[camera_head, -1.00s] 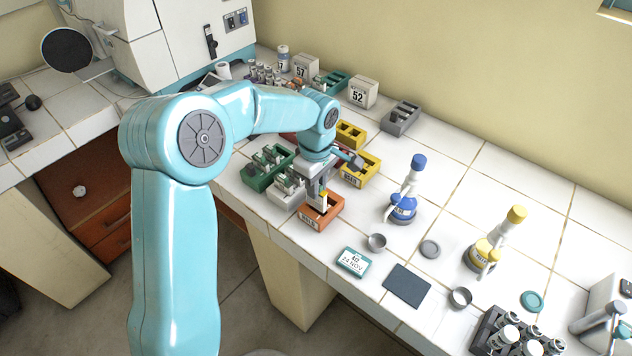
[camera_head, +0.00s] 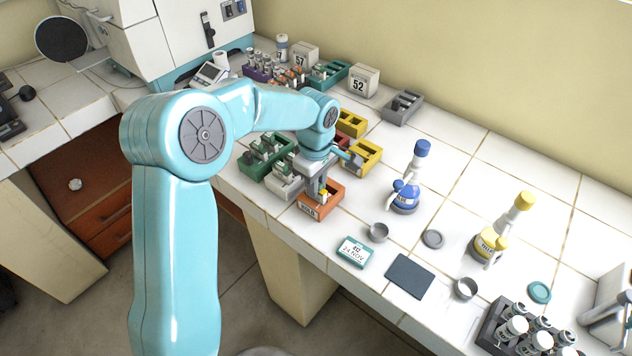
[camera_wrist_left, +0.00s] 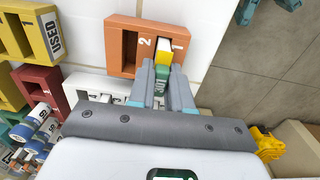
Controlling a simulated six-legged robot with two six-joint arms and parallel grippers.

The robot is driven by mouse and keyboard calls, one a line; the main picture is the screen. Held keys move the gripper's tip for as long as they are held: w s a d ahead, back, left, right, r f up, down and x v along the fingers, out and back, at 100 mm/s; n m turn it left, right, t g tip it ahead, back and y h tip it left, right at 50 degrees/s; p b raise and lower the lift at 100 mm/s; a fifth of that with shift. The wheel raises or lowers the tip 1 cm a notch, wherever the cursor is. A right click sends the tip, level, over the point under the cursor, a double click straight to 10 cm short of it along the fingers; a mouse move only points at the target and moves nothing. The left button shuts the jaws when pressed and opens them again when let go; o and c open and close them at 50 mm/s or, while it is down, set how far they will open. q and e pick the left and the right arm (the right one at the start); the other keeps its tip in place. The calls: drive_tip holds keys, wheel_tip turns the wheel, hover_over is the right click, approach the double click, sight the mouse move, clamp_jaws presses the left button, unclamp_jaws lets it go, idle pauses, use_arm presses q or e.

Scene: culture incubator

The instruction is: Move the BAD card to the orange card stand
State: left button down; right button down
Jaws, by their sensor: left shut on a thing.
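My left gripper (camera_wrist_left: 164,84) is shut on a small green-ended piece (camera_wrist_left: 163,72) with lettering too small to read. A yellow and white part (camera_wrist_left: 164,51) shows just beyond its green end, at slot 1 of the orange stand (camera_wrist_left: 122,32); I cannot tell how deep it sits. Slot 2 looks empty. In the head view the orange stand (camera_head: 331,207) is at the bench's front edge, directly under my left gripper (camera_head: 321,192). A teal-edged card (camera_head: 355,252) reading "24 NOV" lies to its right. No lettering "BAD" is readable. My right gripper is not in view.
Green (camera_head: 252,172), white (camera_head: 280,190) and yellow (camera_head: 367,160) racks stand close around the orange stand. A blue-capped bottle (camera_head: 406,198), a small metal cup (camera_head: 379,231) and a dark mat (camera_head: 410,277) are to the right.

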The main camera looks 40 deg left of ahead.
use_arm(q)
drive_tip(key=c, duration=1)
unclamp_jaws()
wheel_tip(320, 180, up, 16)
drive_tip(key=shift+r, duration=0.2)
drive_tip(key=shift+s, duration=0.15)
